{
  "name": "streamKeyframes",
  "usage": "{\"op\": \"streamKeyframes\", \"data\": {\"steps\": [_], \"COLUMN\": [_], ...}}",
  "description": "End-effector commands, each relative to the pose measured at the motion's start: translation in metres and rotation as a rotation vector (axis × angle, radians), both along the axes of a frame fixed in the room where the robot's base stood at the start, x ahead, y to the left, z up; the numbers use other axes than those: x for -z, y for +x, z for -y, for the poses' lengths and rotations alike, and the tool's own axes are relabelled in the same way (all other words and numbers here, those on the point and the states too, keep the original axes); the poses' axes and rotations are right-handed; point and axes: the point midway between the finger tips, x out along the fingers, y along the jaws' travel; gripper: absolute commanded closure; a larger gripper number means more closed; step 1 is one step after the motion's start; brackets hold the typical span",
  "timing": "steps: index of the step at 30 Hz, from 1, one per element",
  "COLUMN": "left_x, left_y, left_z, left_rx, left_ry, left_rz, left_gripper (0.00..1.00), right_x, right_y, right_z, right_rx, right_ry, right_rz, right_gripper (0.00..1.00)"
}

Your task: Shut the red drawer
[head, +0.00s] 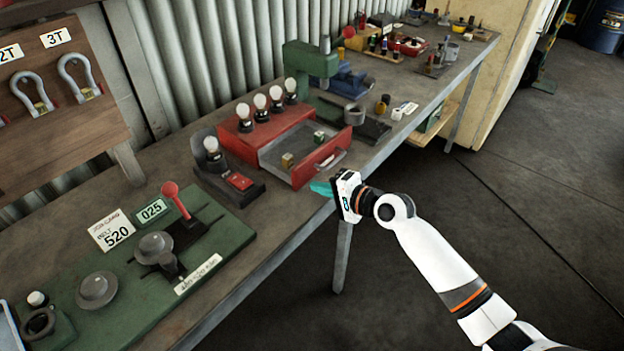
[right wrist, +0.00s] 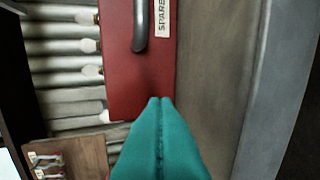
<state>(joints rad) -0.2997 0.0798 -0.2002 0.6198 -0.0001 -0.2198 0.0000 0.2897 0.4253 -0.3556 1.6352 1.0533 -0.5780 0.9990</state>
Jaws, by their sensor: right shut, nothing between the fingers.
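The red drawer (head: 322,160) stands open from its red cabinet (head: 232,132) on the workbench, and its grey inside shows. Two small blocks, one yellowish (head: 287,160) and one green (head: 319,138), lie in it. My right gripper (head: 321,187) is shut and empty, its teal fingers just in front of and below the drawer front, near the bench edge. In the right wrist view the shut fingers (right wrist: 160,102) overlap the lower end of the red drawer front (right wrist: 148,85), beside its grey handle (right wrist: 140,25) and a "SPARE" label. I cannot tell if they touch it. My left gripper is not in view.
Several bulbs (head: 260,108) stand on the cabinet. A black holder with one bulb (head: 212,150) sits left of the drawer. A green press (head: 305,60) stands behind, and a green board (head: 130,285) lies front left. The floor beyond the bench edge is clear.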

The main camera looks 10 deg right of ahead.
Motion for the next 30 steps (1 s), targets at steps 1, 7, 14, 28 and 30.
{"op": "streamKeyframes", "data": {"steps": [1,7,14,28,30], "left_x": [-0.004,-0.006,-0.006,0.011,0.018], "left_y": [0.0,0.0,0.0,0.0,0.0], "left_z": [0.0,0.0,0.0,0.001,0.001], "left_rx": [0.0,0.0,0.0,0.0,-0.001], "left_ry": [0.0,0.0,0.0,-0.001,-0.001], "left_rz": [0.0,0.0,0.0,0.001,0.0], "left_gripper": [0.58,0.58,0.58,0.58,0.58], "right_x": [-0.004,-0.002,-0.001,0.002,0.002], "right_y": [0.007,0.021,0.023,0.07,0.084], "right_z": [-0.005,-0.015,-0.017,-0.054,-0.065], "right_rx": [0.0,0.002,0.001,0.0,0.0], "right_ry": [0.001,-0.001,-0.002,0.004,0.004], "right_rz": [0.002,0.002,0.002,0.004,0.004], "right_gripper": [1.0,1.0,1.0,1.0,1.0]}}
